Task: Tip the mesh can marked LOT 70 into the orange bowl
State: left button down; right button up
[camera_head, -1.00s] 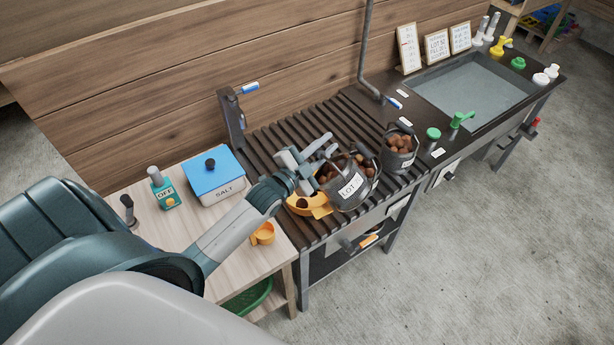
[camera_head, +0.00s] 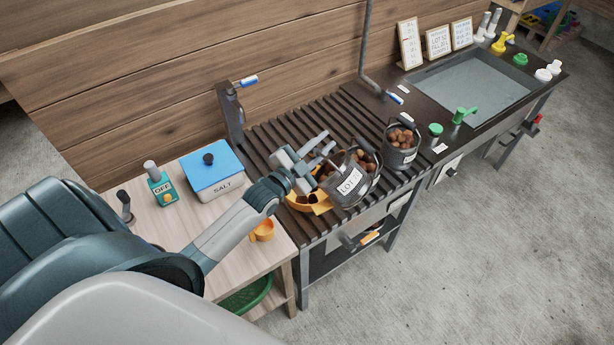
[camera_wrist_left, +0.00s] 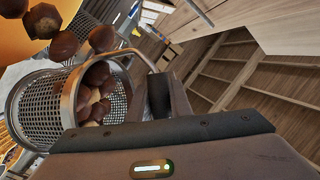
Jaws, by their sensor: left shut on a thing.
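My left gripper (camera_head: 312,163) is shut on a grey mesh can (camera_head: 346,192) over the slatted worktop. Its white label reads LOT; the number is not clear. The can is tilted, its mouth toward the orange bowl (camera_head: 325,207), which is partly hidden behind the can and gripper. In the left wrist view chestnuts lie inside the can (camera_wrist_left: 40,105) near its rim, and several more show outside its mouth against the orange bowl (camera_wrist_left: 85,10). A second mesh can (camera_head: 400,158) with chestnuts stands upright to the right. My right gripper is not in view.
A blue-lidded salt box (camera_head: 215,182), a teal OFF device (camera_head: 160,187) and a small orange cup (camera_head: 262,231) are on the pale table at left. A sink (camera_head: 475,85), green knobs and several signs are at the right. The slats behind the cans are clear.

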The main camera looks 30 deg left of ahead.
pick_arm(q)
jog(key=shift+a+f+n+b, duration=0.2)
jog(key=shift+f+n+b, duration=0.15)
jog(key=shift+b, duration=0.2)
